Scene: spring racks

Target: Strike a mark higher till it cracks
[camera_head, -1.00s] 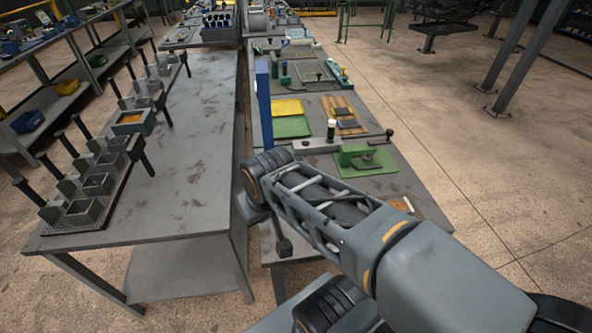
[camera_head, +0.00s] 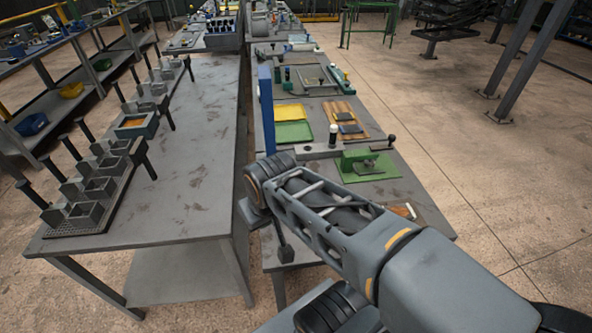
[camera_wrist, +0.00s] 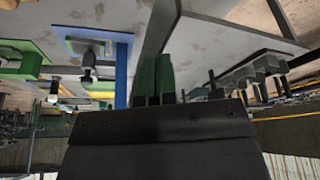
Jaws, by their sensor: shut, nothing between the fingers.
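My gripper (camera_wrist: 153,78) shows in the wrist view as green-tipped fingers, close together with nothing between them. In the head view my arm reaches across the front of the right-hand bench, and I cannot make out the fingers there. No mark or crack can be made out in either view. A green lever device (camera_head: 368,166) stands on that bench, just beyond my arm. A tall blue upright (camera_head: 266,108) stands on the bench's left side, and it also shows in the wrist view (camera_wrist: 122,75). The fingers appear apart from everything.
The left bench (camera_head: 195,150) carries a row of grey racks (camera_head: 95,188) with black-handled plungers and an orange-filled box (camera_head: 135,125). Green (camera_head: 293,132) and yellow (camera_head: 290,113) trays lie on the right bench. A narrow gap separates the benches. The floor at right is open.

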